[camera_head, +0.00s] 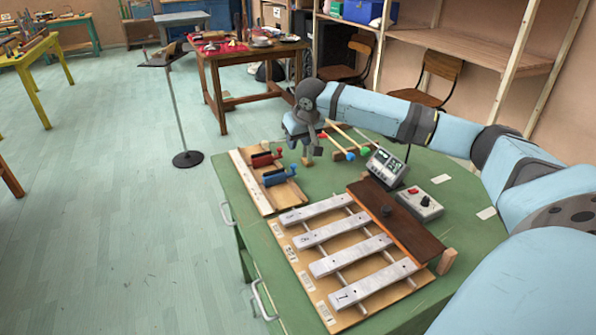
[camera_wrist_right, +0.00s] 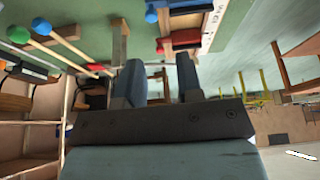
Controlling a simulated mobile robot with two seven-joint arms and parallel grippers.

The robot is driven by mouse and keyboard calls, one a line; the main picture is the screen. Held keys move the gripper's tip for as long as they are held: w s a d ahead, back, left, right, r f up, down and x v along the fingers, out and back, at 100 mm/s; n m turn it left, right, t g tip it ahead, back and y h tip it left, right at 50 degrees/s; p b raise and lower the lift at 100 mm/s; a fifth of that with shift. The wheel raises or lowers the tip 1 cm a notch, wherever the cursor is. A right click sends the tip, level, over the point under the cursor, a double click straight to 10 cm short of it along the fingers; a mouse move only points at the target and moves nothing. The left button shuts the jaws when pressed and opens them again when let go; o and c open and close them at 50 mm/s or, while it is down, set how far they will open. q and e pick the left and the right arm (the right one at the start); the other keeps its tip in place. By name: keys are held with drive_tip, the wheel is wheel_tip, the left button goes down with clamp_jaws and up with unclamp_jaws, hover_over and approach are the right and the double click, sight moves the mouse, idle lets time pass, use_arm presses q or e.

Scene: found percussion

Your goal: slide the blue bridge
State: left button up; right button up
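The blue bridge (camera_head: 274,178) lies on a pale wooden board (camera_head: 247,180) at the table's back left, with a round blue end facing right. A red bridge (camera_head: 262,160) sits just behind it on the same board. My right gripper (camera_head: 312,154) points down just right of both bridges, apart from them. In the right wrist view, its two fingers (camera_wrist_right: 158,60) are spread with nothing between them. The red bridge (camera_wrist_right: 182,38) shows beyond the fingers, and the blue bridge (camera_wrist_right: 182,5) is partly cut off at the top edge. My left gripper is not in view.
A xylophone with silver bars (camera_head: 343,240) fills the table's front. Mallets with red, blue and green heads (camera_head: 343,143) lie just right of my right gripper. A grey display device (camera_head: 386,166) and a control box (camera_head: 419,203) stand further right.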

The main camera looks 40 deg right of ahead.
sight(294, 166)
drive_tip(key=shift+m, duration=0.3)
drive_tip(key=b+x, duration=0.1)
drive_tip(key=x, duration=0.3)
drive_tip(key=d+b+x, duration=0.1)
drive_tip(key=x, duration=0.2)
drive_tip(key=b+x, duration=0.1)
drive_tip(key=x, duration=0.3)
drive_tip(key=shift+w+d+f, duration=0.2)
drive_tip(key=shift+d+f, duration=0.05)
drive_tip(key=shift+d, duration=0.1)
drive_tip(key=shift+w+f, duration=0.25)
drive_tip(key=shift+f, duration=0.35)
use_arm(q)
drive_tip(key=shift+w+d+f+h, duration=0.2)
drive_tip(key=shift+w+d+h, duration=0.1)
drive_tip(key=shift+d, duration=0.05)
